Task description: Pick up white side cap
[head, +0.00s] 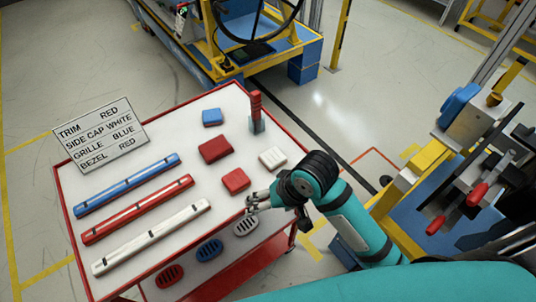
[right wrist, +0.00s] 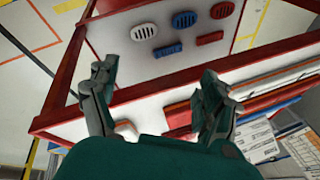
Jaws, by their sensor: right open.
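The white side cap appears to be the small white ribbed block (head: 272,158) at the right side of the table top, as seen in the head view. My right gripper (head: 250,202) is near the table's right front edge, short of the white block and apart from it. It is open and empty, and its two spread fingers also show in the right wrist view (right wrist: 153,105). My left gripper is not in view.
The red-edged table (head: 100,188) also bears red blocks (head: 235,180), a blue block (head: 212,117), long bars (head: 150,237), slotted oval grilles (head: 208,250) and an upright red piece (head: 256,105). A sign (head: 100,134) stands at left. A yellow-blue fixture (head: 440,170) stands at right.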

